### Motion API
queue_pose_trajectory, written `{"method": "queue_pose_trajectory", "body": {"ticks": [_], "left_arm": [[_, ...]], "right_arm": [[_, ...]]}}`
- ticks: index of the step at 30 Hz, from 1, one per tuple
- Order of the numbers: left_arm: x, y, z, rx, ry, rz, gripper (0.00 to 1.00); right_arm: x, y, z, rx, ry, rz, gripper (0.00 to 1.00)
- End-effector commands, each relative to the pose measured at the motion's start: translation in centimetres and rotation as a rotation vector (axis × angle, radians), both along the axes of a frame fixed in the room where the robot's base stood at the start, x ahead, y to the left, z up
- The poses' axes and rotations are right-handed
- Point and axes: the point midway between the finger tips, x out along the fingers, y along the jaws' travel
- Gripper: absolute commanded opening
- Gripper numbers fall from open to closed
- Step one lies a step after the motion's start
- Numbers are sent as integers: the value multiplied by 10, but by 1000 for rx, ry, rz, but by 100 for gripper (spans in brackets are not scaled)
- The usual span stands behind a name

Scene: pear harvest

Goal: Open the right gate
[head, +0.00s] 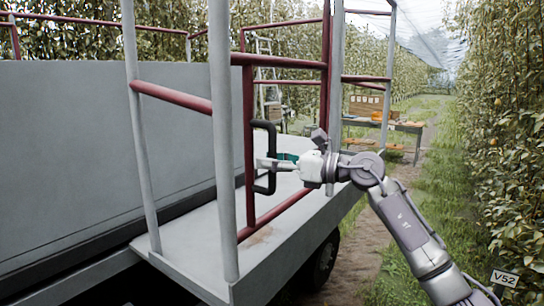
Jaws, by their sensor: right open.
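The gate is a red tube frame (249,205) on the side of the grey trailer platform, between two grey posts. It stands roughly in line with the platform edge; I cannot tell whether it is fully shut. A black D-shaped handle (264,188) is fixed to its left upright. My right gripper (262,163) comes in from the right at the height of the handle's middle. Its fingers are open and overlap the handle's vertical bar in the head view. I cannot tell whether they touch it. My left gripper is not in view.
Grey posts (222,150) and a red rail (172,97) stand left of the gate. A large grey bin wall (110,140) fills the left. A table (408,127) with crates (366,106) stands behind. A grass path (425,170) runs along the right tree row.

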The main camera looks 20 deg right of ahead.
Motion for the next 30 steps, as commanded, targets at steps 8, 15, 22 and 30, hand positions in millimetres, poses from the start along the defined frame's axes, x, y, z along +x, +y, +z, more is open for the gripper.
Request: {"method": "queue_pose_trajectory", "body": {"ticks": [8,15,22,30], "left_arm": [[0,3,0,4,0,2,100],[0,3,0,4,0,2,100],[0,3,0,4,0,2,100],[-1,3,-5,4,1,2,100]], "right_arm": [[0,0,0,0,0,-1,34],[0,0,0,0,0,-1,0],[0,-1,0,0,0,-1,0],[0,-11,-1,-1,-2,-5,0]]}}
